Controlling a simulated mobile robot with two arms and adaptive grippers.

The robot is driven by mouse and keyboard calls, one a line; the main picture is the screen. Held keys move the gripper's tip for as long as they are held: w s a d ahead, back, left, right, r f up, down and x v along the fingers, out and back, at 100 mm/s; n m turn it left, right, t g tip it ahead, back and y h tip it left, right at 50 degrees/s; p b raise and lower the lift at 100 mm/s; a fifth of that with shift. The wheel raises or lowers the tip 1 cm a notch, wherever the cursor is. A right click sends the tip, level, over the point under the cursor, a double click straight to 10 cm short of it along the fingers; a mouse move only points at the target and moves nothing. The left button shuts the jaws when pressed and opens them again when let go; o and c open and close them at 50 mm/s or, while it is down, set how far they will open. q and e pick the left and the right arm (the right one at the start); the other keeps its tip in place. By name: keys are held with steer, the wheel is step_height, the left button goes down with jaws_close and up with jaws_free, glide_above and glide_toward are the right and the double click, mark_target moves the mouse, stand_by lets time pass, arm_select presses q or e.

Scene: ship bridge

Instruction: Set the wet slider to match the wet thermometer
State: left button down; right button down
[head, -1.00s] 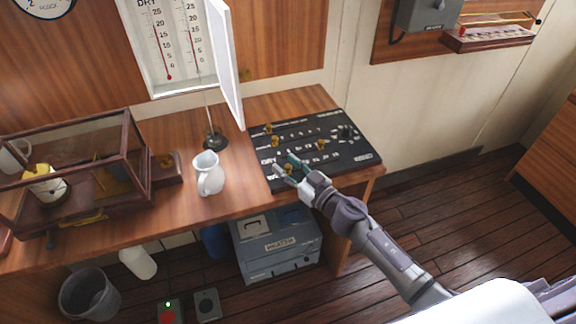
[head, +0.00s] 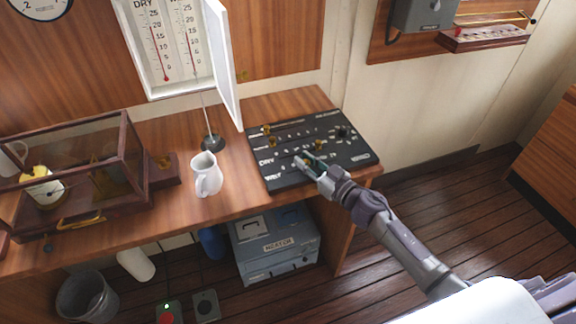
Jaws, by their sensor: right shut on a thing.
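A black panel (head: 350,158) with several brass slider knobs lies on the right end of the wooden desk. Its front rows are labelled DRY and WET. My right gripper (head: 306,163) is shut on the wet slider knob (head: 303,161), which the fingers mostly hide, part way along the WET row. Another brass knob (head: 319,143) sits further right, on the DRY row. The wet thermometer (head: 187,40) hangs in an open white wall case beside the dry thermometer (head: 154,42). Both show red columns, too small to read exactly. My left gripper is not in view.
The white case door (head: 222,65) stands open over the desk. A glazed wooden case (head: 75,165) fills the desk's left.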

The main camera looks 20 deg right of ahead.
steer(key=d, duration=0.3)
steer(key=shift+d, duration=0.25)
steer(key=shift+a, duration=0.1)
steer(key=c, duration=1.1)
jaws_free()
steer(key=v, duration=1.2)
